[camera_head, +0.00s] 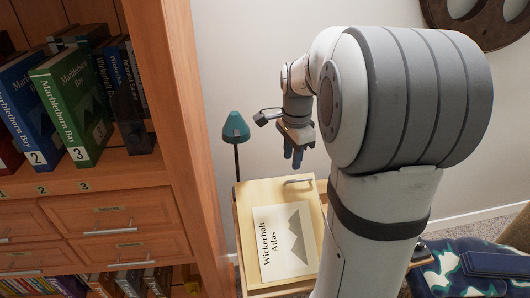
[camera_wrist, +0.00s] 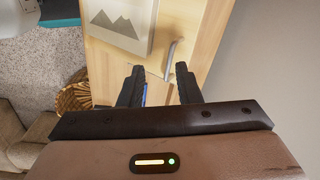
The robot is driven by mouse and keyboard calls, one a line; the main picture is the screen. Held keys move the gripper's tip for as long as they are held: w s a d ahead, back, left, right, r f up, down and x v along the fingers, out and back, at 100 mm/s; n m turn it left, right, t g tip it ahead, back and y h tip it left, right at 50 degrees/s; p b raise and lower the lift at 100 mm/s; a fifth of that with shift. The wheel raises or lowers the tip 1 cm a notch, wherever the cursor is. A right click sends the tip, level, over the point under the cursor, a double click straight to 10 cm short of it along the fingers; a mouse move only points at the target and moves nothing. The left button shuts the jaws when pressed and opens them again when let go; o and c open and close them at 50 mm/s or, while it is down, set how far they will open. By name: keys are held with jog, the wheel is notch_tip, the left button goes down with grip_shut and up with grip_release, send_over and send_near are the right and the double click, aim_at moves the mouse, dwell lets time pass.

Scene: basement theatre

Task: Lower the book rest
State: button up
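The book rest (camera_head: 250,197) is a pale wooden panel at the lower middle of the head view, with the Wickerholt Atlas (camera_head: 285,243) lying on it. A metal bar handle (camera_head: 299,180) sits near its far right corner. In the wrist view the handle (camera_wrist: 169,60) shows just beyond my fingertips, between their lines, with the atlas (camera_wrist: 122,20) to its left. My gripper (camera_head: 293,160) hangs above the handle. Its two dark fingers (camera_wrist: 159,76) are apart with nothing between them. The exact tilt of the panel is hard to tell.
A wooden bookcase (camera_head: 180,110) with books and drawers stands close on the left. A teal lamp (camera_head: 235,127) rises behind the rest. A wicker basket (camera_wrist: 75,96) and a tan sofa (camera_wrist: 25,140) show in the wrist view. A patterned blue seat (camera_head: 460,265) is at the lower right.

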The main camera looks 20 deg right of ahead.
jog(key=w+d+f+m, duration=0.2)
jog(key=d+m, duration=0.1)
jog(key=shift+w+f+b, duration=0.1)
jog(key=shift+w+b, duration=0.05)
jog(key=shift+b, duration=0.15)
notch_tip(320, 180, down, 7)
jog(key=shift+a+f+b, duration=0.1)
jog(key=shift+f+b, duration=0.05)
jog(key=shift+b, duration=0.25)
jog(key=shift+c, duration=0.4)
grip_shut()
